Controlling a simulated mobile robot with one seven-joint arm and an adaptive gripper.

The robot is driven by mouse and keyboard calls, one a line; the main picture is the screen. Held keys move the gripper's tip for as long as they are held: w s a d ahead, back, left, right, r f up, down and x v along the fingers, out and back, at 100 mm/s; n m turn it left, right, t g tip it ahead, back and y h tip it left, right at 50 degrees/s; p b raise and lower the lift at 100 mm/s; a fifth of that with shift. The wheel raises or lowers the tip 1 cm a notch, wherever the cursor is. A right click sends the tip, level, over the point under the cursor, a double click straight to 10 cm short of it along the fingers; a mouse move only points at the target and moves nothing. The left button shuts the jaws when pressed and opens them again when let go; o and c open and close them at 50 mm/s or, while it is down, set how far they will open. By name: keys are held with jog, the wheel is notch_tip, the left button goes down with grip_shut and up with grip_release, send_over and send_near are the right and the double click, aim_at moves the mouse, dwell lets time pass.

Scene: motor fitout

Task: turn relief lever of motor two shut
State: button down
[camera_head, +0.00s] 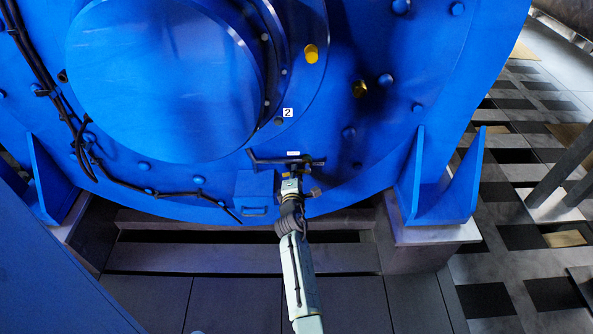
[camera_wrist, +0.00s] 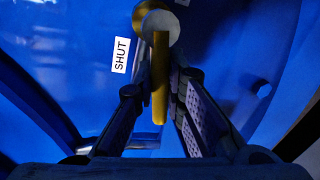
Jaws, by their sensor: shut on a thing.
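Motor two is a large blue housing (camera_head: 170,90) with a small "2" plate (camera_head: 288,112) on its face. My gripper (camera_head: 292,178) is at the lower part of this face, below the "2" plate. In the wrist view, my gripper (camera_wrist: 160,95) has its two fingers on either side of a yellow lever (camera_wrist: 160,75) and is shut on it. The lever hangs down in that picture from a round pale pivot end (camera_wrist: 161,25). A white "SHUT" label (camera_wrist: 121,55) is to the left of the lever. In the head view my gripper hides most of the lever.
A dark horizontal bar (camera_head: 265,161) lies behind my gripper, with a blue box (camera_head: 255,190) to its left. A black cable (camera_head: 125,185) runs along the lower left of the housing. Blue support brackets (camera_head: 440,190) stand at both sides. Open tiled floor (camera_head: 510,200) is at the right.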

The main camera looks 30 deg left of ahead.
jog(key=shift+a+r+m+g+y+p, duration=0.1)
jog(key=shift+r+m+g+y+p, duration=0.2)
jog(key=shift+r+m+p, duration=0.65)
jog(key=shift+f+m, duration=0.15)
jog(key=shift+m, duration=0.2)
jog(key=c, duration=1.6)
grip_release()
jog(key=shift+f, duration=0.15)
jog(key=shift+c, duration=0.2)
jog(key=shift+s+d, duration=0.25)
jog(key=v, duration=1.1)
jog(key=shift+s+d, duration=0.1)
jog(key=shift+s, duration=0.05)
